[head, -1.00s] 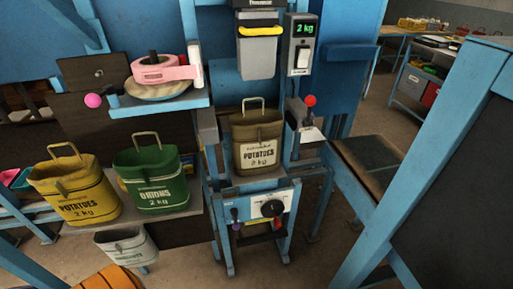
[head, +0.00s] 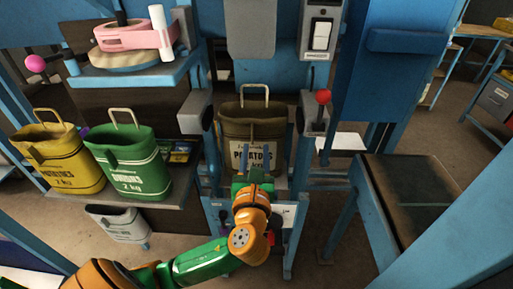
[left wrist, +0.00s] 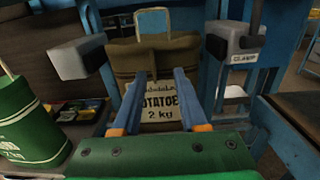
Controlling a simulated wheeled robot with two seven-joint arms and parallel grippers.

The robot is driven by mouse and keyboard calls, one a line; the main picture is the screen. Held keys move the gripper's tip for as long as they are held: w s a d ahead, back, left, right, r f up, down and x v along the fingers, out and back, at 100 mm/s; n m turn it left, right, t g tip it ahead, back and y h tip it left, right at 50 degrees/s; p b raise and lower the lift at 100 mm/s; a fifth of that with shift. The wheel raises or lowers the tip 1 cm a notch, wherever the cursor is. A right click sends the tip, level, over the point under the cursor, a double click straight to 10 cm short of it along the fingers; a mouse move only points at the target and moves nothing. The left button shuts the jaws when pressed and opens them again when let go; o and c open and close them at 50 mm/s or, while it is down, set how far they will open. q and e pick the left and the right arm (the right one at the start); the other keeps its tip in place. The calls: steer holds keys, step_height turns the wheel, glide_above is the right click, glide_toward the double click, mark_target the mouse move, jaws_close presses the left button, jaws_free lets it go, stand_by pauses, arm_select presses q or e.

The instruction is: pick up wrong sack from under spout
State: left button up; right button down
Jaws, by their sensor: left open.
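The brown potatoes sack (head: 250,124) stands upright under the grey spout (head: 250,28), with its wire handle up. In the left wrist view the same sack (left wrist: 155,62) is straight ahead, its label reading potatoes, 2 kg. My left gripper (head: 256,158) is in front of the sack and hides part of its label. In the left wrist view its two blue fingers (left wrist: 163,78) are apart with the sack's front beyond them; I cannot tell whether they touch it. My right gripper is not in view.
Grey clamp blocks (left wrist: 84,60) flank the sack on both sides. A green onions sack (head: 130,162) and a yellow potatoes sack (head: 60,158) stand on the left shelf, with a white sack (head: 117,223) below. A red-knobbed lever (head: 323,97) is at right.

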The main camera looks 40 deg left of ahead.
mark_target(252, 132)
arm_select(q)
steer(key=x, duration=0.4)
steer(key=a+p+x, duration=0.1)
steer(key=x, duration=0.1)
steer(key=shift+s+a, duration=0.1)
steer(key=shift+s, duration=0.25)
steer(key=shift+w, duration=0.1)
jaws_close()
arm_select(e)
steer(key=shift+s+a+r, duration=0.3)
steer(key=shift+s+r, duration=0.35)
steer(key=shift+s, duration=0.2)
